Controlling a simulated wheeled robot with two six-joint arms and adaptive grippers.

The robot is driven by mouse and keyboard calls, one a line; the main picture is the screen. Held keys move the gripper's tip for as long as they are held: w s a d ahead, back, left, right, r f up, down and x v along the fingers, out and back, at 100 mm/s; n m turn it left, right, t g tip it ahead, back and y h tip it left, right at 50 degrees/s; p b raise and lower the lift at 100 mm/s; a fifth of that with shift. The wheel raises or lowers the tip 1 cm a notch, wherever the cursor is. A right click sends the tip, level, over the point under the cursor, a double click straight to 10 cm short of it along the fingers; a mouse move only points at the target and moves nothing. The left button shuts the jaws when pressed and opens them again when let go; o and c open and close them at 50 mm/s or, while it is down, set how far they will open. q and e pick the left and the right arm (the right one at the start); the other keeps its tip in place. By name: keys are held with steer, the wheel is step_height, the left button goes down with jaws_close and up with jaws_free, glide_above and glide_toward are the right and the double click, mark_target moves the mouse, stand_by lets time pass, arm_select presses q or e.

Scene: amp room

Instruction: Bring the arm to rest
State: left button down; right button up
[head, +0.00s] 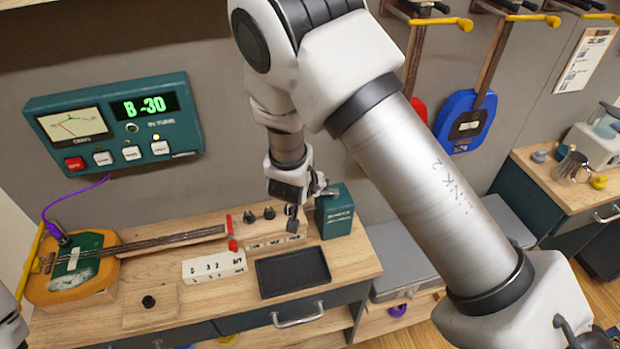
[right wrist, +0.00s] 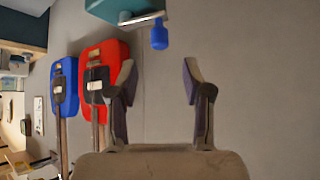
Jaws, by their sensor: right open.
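My right arm reaches in from the right in the head view, and its gripper (head: 293,217) is over the back of the wooden workbench (head: 355,262), above the black tray (head: 292,271). In the right wrist view the two fingers of this gripper (right wrist: 161,85) stand wide apart, with only the grey wall between them. Nothing is held. The left gripper does not show; a bit of white arm is at the left edge of the head view.
A yellow guitar (head: 75,265) lies on the bench, beneath a teal tuner box (head: 115,122) on the wall. A white labelled block (head: 214,267) and a dark green box (head: 334,212) are near the tray. A blue guitar (head: 463,120) hangs behind my arm.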

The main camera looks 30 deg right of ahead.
steer(key=s+f+n+g+y, duration=0.3)
steer(key=s+f+n, duration=0.2)
steer(key=s+f, duration=0.9)
steer(key=s+a+f+n+g+y, duration=0.2)
steer(key=s+f, duration=0.1)
steer(key=s, duration=0.6)
steer(key=s+a+f+n+g+y, duration=0.1)
steer(key=s+a+f+g, duration=0.15)
steer(key=s, duration=0.55)
step_height(320, 180, down, 11)
steer(key=b, duration=1)
steer(key=shift+w+d+r+t, duration=0.2)
steer(key=shift+w+d+t, duration=0.1)
steer(key=shift+t, duration=0.15)
